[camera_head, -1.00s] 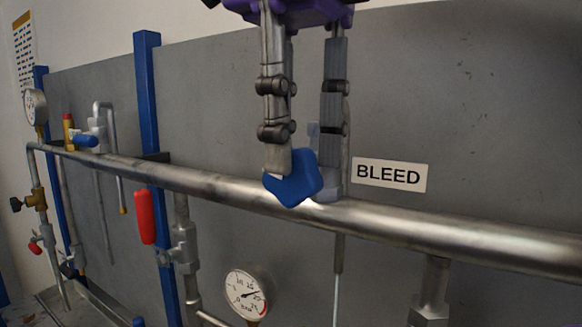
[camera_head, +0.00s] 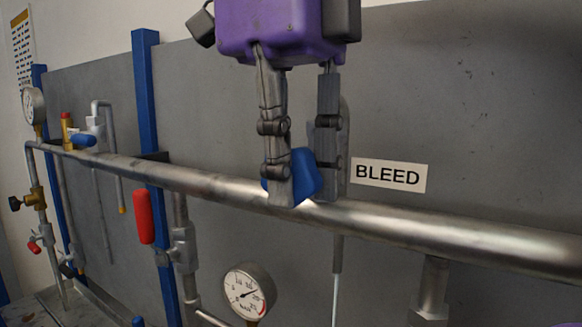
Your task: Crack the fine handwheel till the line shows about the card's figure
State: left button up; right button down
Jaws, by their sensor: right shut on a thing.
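The blue handwheel (camera_head: 305,174) sits at the pipe next to the BLEED label (camera_head: 387,175). My right gripper (camera_head: 302,190), with its purple body above, points down and is shut on the handwheel. Its left finger covers part of the wheel; the right finger is at the wheel's other side. A round white gauge (camera_head: 247,291) shows at the bottom, its needle pointing right and slightly up; its figures are too small to read surely. No figure card is readable; a small printed sheet (camera_head: 22,50) hangs at the far left.
A steel pipe (camera_head: 440,226) runs across the grey panel. A red-handled valve (camera_head: 144,216) hangs left of the gripper beside a blue post (camera_head: 146,95). A second gauge (camera_head: 34,107) and a small blue-handled valve (camera_head: 84,140) are further left. The panel right of the label is clear.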

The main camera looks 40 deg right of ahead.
jog(key=shift+g, duration=0.4)
jog(key=c, duration=1.9)
grip_release()
